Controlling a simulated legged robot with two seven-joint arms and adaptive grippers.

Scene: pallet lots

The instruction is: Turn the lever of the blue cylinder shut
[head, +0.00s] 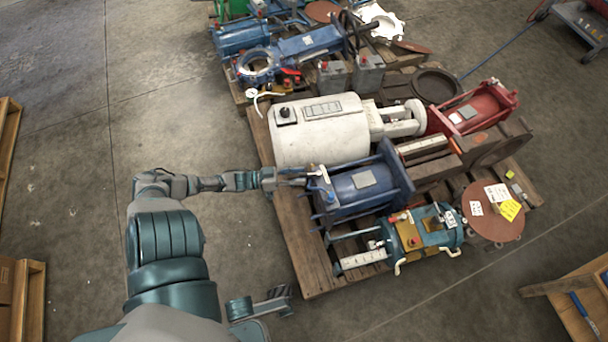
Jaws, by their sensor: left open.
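The blue cylinder (372,187) lies on its side on the wooden pallet, between a white cylinder and a teal one. A small pale lever (323,174) with a red spot near it shows at the cylinder's left end. My left gripper (305,177) reaches in from the left, open, with its fingers close to the lever. I cannot tell whether they touch it. The fingertips are small and the lever's exact angle is hard to read. A part of my right arm shows at the bottom, its gripper state unclear.
The pallet (307,257) also bears the white cylinder (320,137), a red cylinder (474,108) and the teal cylinder (425,232) with white handles. A brown disc (492,222) with labels lies at right.

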